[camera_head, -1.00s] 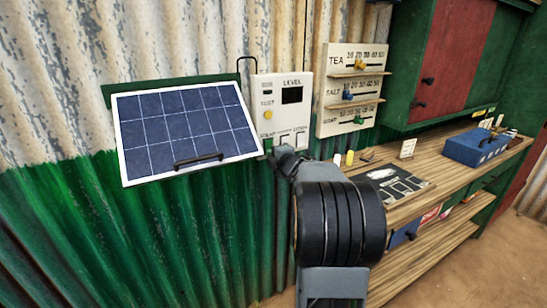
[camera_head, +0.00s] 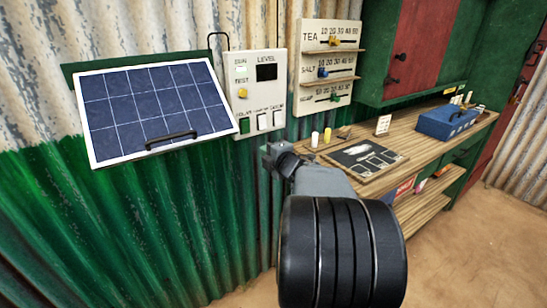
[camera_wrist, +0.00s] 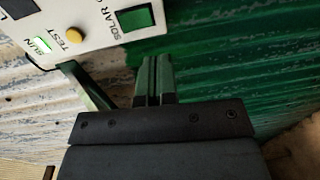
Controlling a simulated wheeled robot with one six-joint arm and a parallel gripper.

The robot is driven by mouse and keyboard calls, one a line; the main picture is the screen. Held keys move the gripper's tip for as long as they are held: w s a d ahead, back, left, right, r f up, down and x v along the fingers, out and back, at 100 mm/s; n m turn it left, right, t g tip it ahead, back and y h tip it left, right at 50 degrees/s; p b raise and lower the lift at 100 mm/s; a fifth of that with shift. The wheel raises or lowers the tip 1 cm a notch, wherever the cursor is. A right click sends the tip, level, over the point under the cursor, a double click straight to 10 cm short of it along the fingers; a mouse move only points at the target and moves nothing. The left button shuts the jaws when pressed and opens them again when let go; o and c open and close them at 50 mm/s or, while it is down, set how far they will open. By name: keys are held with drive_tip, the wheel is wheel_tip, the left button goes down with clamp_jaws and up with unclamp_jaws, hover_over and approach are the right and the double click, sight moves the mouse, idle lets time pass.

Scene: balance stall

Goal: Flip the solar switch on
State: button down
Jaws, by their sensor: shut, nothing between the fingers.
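The solar switch (camera_head: 244,126) is a green rocker at the lower left of a cream control box (camera_head: 266,94) on the corrugated wall. It also shows as a dark green rectangle beside its SOLAR label in the wrist view (camera_wrist: 133,20). In the head view, my wrist hides most of the fingers.
A yellow TEST button (camera_head: 242,93) and two white switches (camera_head: 263,122) share the box. A tilted solar panel (camera_head: 155,108) with a handle hangs left. A slider board (camera_head: 328,65) is on the right, above a wooden counter (camera_head: 428,139) holding a blue box (camera_head: 448,122).

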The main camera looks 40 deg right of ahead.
drive_tip(key=shift+s+a+f, duration=0.1)
drive_tip(key=shift+s, duration=0.6)
drive_tip(key=shift+s+a+f, duration=0.1)
drive_tip(key=shift+s, duration=0.6)
drive_tip(key=s+d+f+m+g+h, duration=0.5)
drive_tip(key=d+m+g+h, duration=0.1)
drive_tip(key=m, duration=0.5)
drive_tip(key=s+a+m+g+y+p, duration=0.1)
drive_tip(key=s+a+m+g+p, duration=0.2)
drive_tip(key=a+m+g+p, duration=0.15)
drive_tip(key=s+a+r+g+y+p, duration=0.1)
drive_tip(key=a+r+y+p, duration=0.1)
drive_tip(key=a, duration=0.6)
drive_tip(key=s+a+r+y+p, duration=0.2)
drive_tip(key=a+r+p, duration=0.2)
drive_tip(key=a, duration=0.5)
drive_tip(key=s+a+r+m+g+y+p, duration=0.1)
drive_tip(key=s+a+r+y+p, duration=0.1)
drive_tip(key=a+p, duration=0.4)
drive_tip(key=a+r+y, duration=0.1)
drive_tip(key=a+r, duration=0.1)
drive_tip(key=a, duration=0.1)
drive_tip(key=shift+g+p, duration=0.35)
drive_tip(key=shift+s, duration=0.1)
